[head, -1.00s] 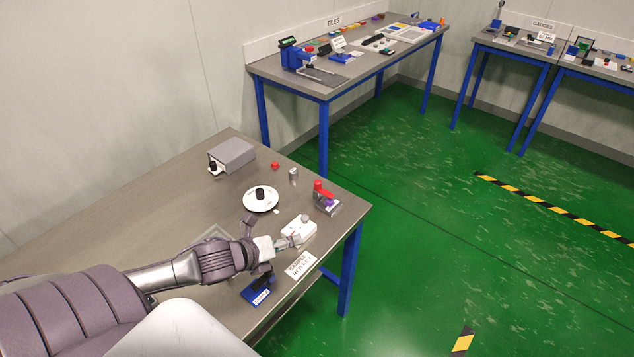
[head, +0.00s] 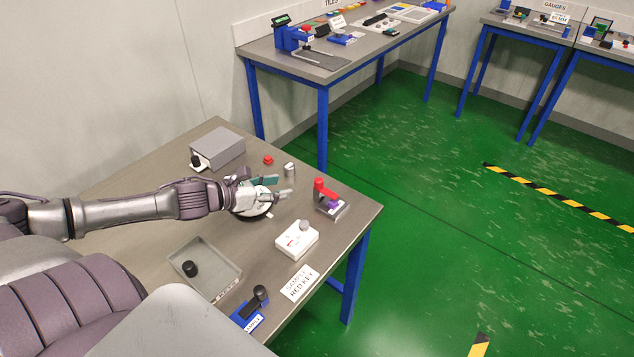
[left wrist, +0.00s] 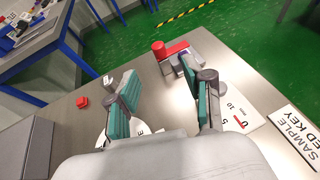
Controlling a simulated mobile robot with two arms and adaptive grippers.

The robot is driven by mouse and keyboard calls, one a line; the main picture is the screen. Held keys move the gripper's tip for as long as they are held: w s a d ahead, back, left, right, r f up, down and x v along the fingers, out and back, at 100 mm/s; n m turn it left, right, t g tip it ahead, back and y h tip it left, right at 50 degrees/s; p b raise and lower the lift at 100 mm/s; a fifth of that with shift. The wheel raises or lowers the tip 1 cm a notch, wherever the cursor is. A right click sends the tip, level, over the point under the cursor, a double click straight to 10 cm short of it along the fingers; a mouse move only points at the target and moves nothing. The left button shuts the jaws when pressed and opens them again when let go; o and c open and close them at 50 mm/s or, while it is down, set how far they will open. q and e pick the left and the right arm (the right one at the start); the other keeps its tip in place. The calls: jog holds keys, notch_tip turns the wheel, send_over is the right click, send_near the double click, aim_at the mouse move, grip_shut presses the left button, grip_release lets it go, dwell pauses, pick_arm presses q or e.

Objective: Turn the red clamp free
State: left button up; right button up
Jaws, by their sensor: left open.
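The red clamp (head: 327,190) stands near the right edge of the near table. It has an upright red post and a red arm over a purple piece (head: 328,201), on a grey base. It also shows ahead of the fingers in the left wrist view (left wrist: 174,49). My left gripper (head: 277,188) is open, its teal-padded fingers spread above the white dial (head: 243,212), left of the clamp and apart from it. In the left wrist view the gap between the fingers (left wrist: 166,98) is empty. My right gripper is not in view.
A white box with a grey knob (head: 297,240) stands in front of the clamp. A silver cylinder (head: 290,169), a red button (head: 268,160) and a grey box (head: 218,149) are behind. A tray (head: 226,269), blue stand (head: 248,314) and sign (head: 299,283) lie nearer.

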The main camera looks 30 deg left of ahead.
pick_arm(q)
jog(key=w+f, duration=0.1)
jog(key=b, duration=0.1)
send_near(318, 180)
jog(key=shift+w, duration=0.9)
jog(key=shift+s+f+p+x, duration=0.15)
jog(key=shift+p+x, duration=0.1)
jog(key=shift+x, duration=1.2)
jog(key=shift+s+f+p+x, duration=0.1)
jog(key=shift+f+p+x, duration=0.1)
jog(key=shift+x, duration=1.3)
jog(key=shift+f+p+x, duration=0.15)
jog(key=shift+p+x, duration=0.1)
jog(key=shift+x, duration=1.2)
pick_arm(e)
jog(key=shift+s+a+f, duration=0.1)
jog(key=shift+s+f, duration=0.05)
pick_arm(q)
jog(key=shift+d, duration=0.2)
jog(key=shift+s, duration=0.1)
grip_shut()
